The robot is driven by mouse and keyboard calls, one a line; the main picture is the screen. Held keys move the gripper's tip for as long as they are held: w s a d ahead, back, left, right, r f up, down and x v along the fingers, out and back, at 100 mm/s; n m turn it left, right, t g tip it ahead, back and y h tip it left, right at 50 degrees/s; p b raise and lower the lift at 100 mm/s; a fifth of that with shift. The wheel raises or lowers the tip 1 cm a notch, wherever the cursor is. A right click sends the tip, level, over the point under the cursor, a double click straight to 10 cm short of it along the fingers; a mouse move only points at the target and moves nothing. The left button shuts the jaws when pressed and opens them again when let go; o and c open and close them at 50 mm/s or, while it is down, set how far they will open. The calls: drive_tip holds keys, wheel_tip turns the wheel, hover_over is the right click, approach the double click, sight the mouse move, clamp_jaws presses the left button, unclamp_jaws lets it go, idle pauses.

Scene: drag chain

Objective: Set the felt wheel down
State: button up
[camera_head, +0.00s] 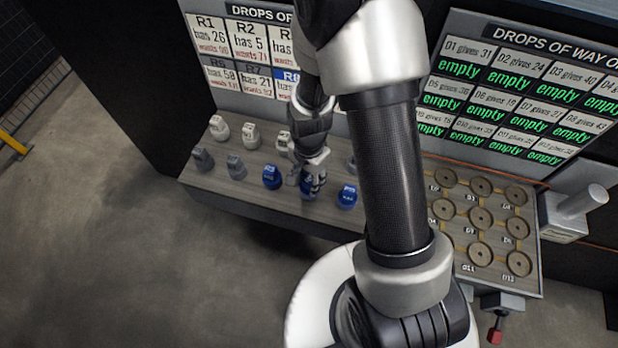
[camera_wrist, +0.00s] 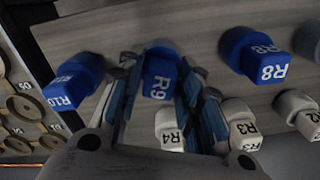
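I see nothing that is plainly marked as a felt wheel. A blue piece labelled R9 (camera_wrist: 161,77) stands between the two fingers of my gripper (camera_wrist: 160,88). The fingers lie close along both of its sides and appear shut on it. In the head view, my gripper (camera_head: 312,178) points down at the front row of the bench, and R9 (camera_head: 307,188) shows partly between the fingers. R9 lines up with its neighbours and appears to rest on the bench top. Its underside is hidden.
Blue R8 (camera_wrist: 267,63) and R10 (camera_wrist: 75,84) stand either side of R9. White R4 (camera_wrist: 170,128) and R3 (camera_wrist: 241,124) are close to the right finger. A board with round sockets (camera_head: 480,215) lies to the right. Label panels (camera_head: 505,95) stand behind.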

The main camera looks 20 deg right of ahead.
drive_tip(key=shift+o, duration=1)
drive_tip(key=s+r+n+t+p, duration=0.1)
drive_tip(key=s+r+n+p, duration=0.15)
drive_tip(key=r, duration=1.05)
drive_tip(key=s+r+n+t+p, duration=0.1)
drive_tip(key=s+r+n+p, duration=0.15)
drive_tip(key=r, duration=1.05)
drive_tip(key=s+r+n+t, duration=0.2)
drive_tip(key=s+r+n, duration=0.4)
drive_tip(key=s+r, duration=0.3)
drive_tip(key=shift+s+a+n+t+b, duration=0.2)
drive_tip(key=shift+s+n+t+b, duration=0.1)
drive_tip(key=shift+s+b, duration=0.1)
drive_tip(key=shift+f, duration=0.3)
